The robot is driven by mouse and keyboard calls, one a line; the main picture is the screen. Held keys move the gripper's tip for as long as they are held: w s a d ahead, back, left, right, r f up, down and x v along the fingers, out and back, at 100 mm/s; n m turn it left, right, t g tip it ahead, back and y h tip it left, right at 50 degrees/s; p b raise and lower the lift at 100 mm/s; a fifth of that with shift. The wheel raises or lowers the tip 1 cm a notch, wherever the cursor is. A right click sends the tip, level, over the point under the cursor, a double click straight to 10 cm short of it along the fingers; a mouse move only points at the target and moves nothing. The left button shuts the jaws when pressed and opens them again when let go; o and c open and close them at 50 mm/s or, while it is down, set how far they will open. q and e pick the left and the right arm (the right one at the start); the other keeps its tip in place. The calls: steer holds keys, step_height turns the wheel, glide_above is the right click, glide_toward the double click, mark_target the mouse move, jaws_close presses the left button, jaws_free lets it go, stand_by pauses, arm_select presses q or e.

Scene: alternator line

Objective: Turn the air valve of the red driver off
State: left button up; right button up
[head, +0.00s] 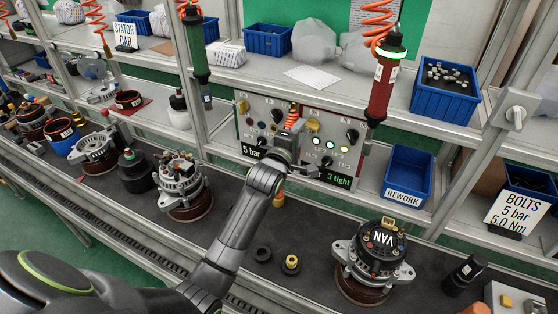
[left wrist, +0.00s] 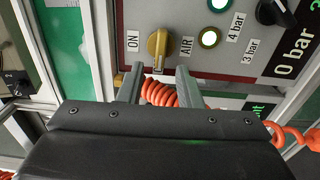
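The red driver (head: 381,88) hangs upright from an orange coil at the right of the control panel. Its air valve is a yellow knob (left wrist: 158,46) on the grey panel (left wrist: 205,50), with ON printed to its left and AIR to its right. The knob's handle stands upright in the left wrist view. A display there reads 0 bar (left wrist: 293,52). My left gripper (left wrist: 160,78) is open just below the knob, fingers apart and empty, with an orange coil behind them. In the head view my left gripper (head: 297,130) covers part of the panel. My right gripper is not in view.
A green driver (head: 195,45) hangs at the left of the panel. A blue REWORK bin (head: 407,178) stands right of it. The VAN alternator (head: 378,250) and another alternator (head: 181,183) stand on the dark bench below.

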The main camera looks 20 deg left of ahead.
arm_select(q)
steer(key=s+b, duration=0.2)
steer(key=s, duration=1.2)
steer(key=shift+s+a+b, duration=0.25)
steer(key=shift+s+b, duration=0.05)
steer(key=shift+s, duration=0.1)
